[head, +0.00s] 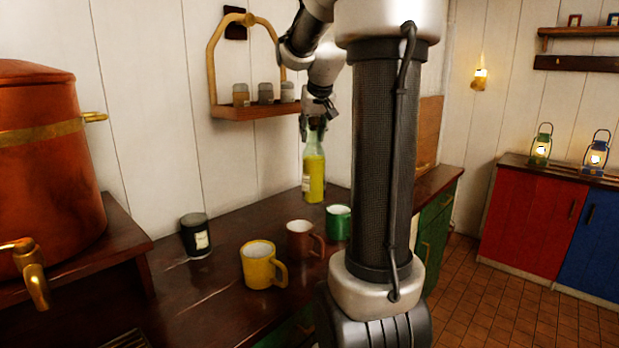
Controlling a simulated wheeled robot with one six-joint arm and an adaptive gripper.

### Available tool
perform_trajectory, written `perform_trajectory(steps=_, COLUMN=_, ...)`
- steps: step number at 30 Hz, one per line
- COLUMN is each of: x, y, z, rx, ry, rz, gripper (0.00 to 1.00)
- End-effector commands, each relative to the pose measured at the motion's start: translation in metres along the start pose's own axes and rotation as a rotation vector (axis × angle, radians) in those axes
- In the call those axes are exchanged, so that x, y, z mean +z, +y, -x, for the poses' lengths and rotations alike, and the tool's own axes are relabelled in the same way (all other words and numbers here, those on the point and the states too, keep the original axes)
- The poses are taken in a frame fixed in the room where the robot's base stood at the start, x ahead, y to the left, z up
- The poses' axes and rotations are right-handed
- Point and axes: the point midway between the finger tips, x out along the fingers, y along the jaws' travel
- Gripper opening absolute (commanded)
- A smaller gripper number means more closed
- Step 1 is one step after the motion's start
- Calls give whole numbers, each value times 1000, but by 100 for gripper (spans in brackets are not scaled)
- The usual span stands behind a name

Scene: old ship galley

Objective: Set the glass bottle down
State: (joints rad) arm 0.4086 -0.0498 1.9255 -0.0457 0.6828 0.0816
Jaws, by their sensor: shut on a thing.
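The glass bottle (315,179) is clear with yellow-green liquid in it and hangs upright from my gripper (315,117). My gripper is shut on the top of the bottle, with the arm coming down from above. The bottle shows above and behind the mugs in the head view. Its base looks to be above the dark wooden counter (226,270), but the exact gap cannot be told from this one view.
A yellow mug (258,266), a brown mug (300,240) and a green mug (338,223) stand in a slanting row near the bottle. A dark canister (195,236) stands left. A copper urn (45,150) fills the far left. A wall shelf (255,111) holds small jars behind the bottle.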

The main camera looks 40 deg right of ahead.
Motion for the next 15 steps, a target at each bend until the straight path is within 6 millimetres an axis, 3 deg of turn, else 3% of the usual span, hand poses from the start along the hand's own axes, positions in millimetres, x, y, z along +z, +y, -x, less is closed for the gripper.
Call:
perform_trajectory(steps=6, x=26, y=0, z=-41, rx=0, ry=1, rz=1, gripper=0)
perform_trajectory(steps=15, x=42, y=0, z=-65, rx=0, ry=1, rz=1, gripper=0)
